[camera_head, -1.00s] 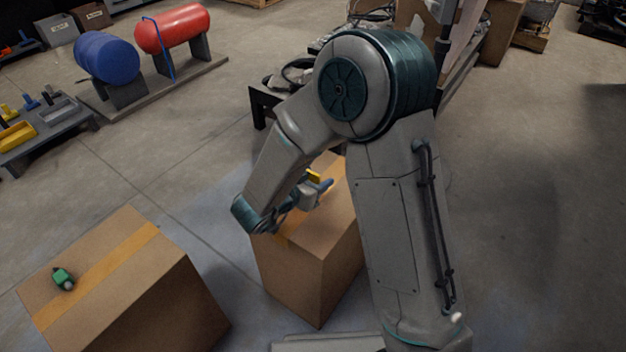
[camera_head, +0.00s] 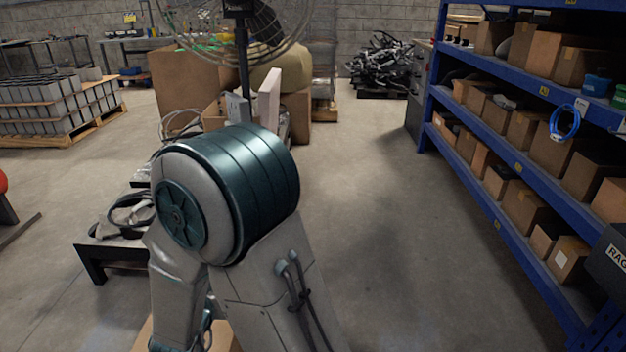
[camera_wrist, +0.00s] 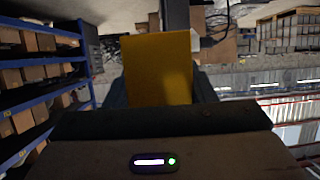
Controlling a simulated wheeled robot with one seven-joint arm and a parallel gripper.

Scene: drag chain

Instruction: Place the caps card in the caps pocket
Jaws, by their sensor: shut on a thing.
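A plain yellow card (camera_wrist: 158,68) stands upright in the middle of the wrist view. My gripper (camera_wrist: 160,92) is shut on it, with a dark finger showing on each side of its lower part. No writing shows on the card's visible face. In the head view my arm hides the gripper and the card. I cannot make out a caps pocket in either view.
A blue shelf rack (camera_head: 510,205) with cardboard boxes fills the right side. A dark box lettered "RAG" (camera_head: 610,255) is at the right edge, near a blue cable coil (camera_head: 565,122). A black low table (camera_head: 95,250) stands left of my arm. Floor between arm and rack is clear.

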